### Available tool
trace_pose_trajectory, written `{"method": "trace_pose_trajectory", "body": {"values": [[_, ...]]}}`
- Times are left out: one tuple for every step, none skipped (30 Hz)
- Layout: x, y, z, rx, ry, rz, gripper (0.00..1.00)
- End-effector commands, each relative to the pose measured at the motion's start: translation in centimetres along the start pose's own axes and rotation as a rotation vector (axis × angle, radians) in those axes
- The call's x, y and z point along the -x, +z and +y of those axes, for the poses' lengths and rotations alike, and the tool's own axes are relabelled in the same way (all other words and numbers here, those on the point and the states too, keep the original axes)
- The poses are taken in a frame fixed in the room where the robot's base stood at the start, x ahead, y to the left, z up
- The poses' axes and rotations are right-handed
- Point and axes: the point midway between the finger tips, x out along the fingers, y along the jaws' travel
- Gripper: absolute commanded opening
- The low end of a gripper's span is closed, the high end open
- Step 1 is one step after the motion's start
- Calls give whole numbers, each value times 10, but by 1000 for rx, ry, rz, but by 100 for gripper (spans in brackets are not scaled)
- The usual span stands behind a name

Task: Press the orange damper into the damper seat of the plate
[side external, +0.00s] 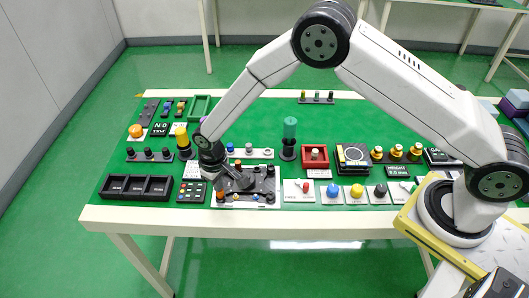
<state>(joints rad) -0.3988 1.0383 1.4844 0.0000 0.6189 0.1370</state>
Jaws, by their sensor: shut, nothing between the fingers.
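The dark plate (262,187) lies on a white sheet near the front edge of the table. Several small round pieces sit around its edges. A small orange piece (221,195), which looks like the orange damper, shows at the plate's front left. I cannot tell whether it is seated. My gripper (238,187) is low over the left middle of the plate, pointing down, to the right of the orange piece. It is shut and empty. The gripper and wrist hide part of the plate, and the damper seat cannot be made out.
A black three-part tray (137,188) and a button panel (191,192) stand left of the plate. A red box (315,157), a green cylinder on a stand (290,130) and colored buttons (357,190) stand to the right. Green table is free at the back middle.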

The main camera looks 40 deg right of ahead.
Motion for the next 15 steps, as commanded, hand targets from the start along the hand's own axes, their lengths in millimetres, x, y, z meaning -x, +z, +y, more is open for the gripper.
{"method": "trace_pose_trajectory", "body": {"values": [[-1, 0, 0, 0, 0, 0, 0], [-1, 0, 0, 0, 0, 0, 0], [-1, 0, 0, 0, 0, 0, 0], [-2, 0, 0, 0, 0, 0, 0], [-2, 0, 0, 0, 0, 0, 0], [-2, 0, 0, 0, 0, 0, 0], [-3, 0, 0, 0, 0, 0, 0], [-3, 0, 0, 0, 0, 0, 0], [-4, 0, 0, 0, 0, 0, 0], [-4, 0, 0, 0, 0, 0, 0], [-4, 0, 0, 0, 0, 0, 0], [-5, 0, 0, 0, 0, 0, 0], [-5, 0, 0, 0, 0, 0, 0], [-5, 0, 0, 0, 0, 0, 0], [-6, 0, 0, 0, 0, 0, 0]]}}
